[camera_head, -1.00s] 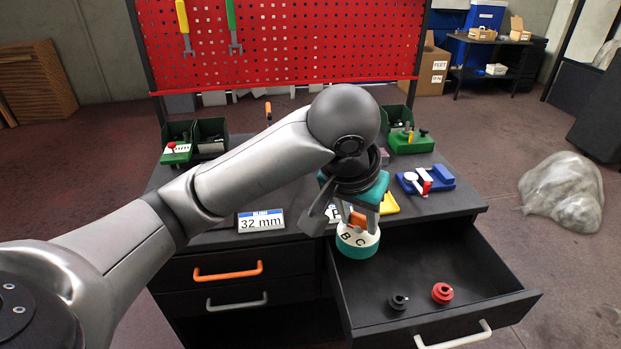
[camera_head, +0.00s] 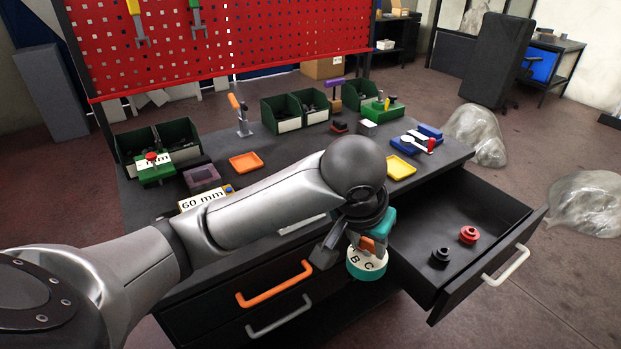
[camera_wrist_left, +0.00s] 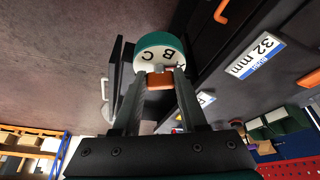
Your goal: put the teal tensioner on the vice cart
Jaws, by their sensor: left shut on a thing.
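The teal tensioner (camera_head: 367,266) is a round piece with a teal rim and a white face lettered B and C; an orange part stands on it. My left gripper (camera_head: 371,243) is shut on the orange part and holds the tensioner in the air at the bench's front, left of the open drawer. In the left wrist view the tensioner (camera_wrist_left: 160,52) sits at the tips of my left gripper (camera_wrist_left: 160,78), its orange part between the fingers. I cannot make out a vice cart in either view. My right gripper is not in view.
The open drawer (camera_head: 480,215) juts out to the right, holding a black and a red knob-like part. Green bins, trays and coloured fixtures stand on the dark bench (camera_head: 300,148) below a red pegboard (camera_head: 230,45). Wrapped bundles (camera_head: 590,205) lie on the right-hand floor, with clear floor between.

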